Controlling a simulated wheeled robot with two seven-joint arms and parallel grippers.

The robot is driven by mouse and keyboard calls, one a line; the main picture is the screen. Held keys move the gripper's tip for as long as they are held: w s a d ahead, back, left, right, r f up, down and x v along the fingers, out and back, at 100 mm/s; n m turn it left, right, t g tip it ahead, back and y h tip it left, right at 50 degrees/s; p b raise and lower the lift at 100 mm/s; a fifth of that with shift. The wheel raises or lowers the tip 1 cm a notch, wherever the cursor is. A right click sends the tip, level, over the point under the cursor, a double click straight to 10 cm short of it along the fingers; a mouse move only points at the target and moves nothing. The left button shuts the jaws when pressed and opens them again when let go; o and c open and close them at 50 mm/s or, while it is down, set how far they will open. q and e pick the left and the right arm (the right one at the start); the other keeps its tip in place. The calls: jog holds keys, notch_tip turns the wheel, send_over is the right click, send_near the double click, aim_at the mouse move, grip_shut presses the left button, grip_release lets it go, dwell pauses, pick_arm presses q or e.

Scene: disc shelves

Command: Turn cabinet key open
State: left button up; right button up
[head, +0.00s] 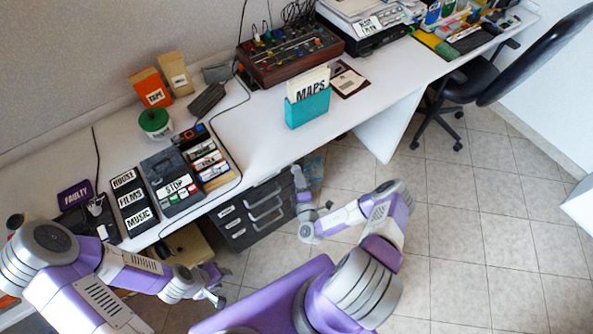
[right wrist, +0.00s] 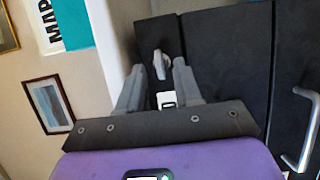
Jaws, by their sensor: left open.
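The dark cabinet (head: 237,238) with grey drawer handles stands under the white desk in the head view. Its dark front (right wrist: 225,60) fills much of the right wrist view. A small silver key (right wrist: 161,65) is on a narrow dark panel of it. My right gripper (right wrist: 158,72) faces this panel with its fingers apart. The key shows between the fingertips, with gaps on both sides; I cannot tell the depth. In the head view my right gripper (head: 299,180) is small, by the cabinet's right end. My left gripper (head: 217,290) is open and empty, lower left, below the desk edge.
The white desk (head: 262,130) runs above the cabinet, carrying a teal MAPS holder (head: 307,107), a mixer (head: 290,55) and labelled boxes. An office chair (head: 480,80) stands at upper right. Tiled floor (head: 460,240) is clear to the right. A cabinet handle (right wrist: 304,130) juts out at right.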

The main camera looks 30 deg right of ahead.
jog(key=shift+b+x, duration=0.3)
jog(key=shift+x, duration=1.7)
grip_shut()
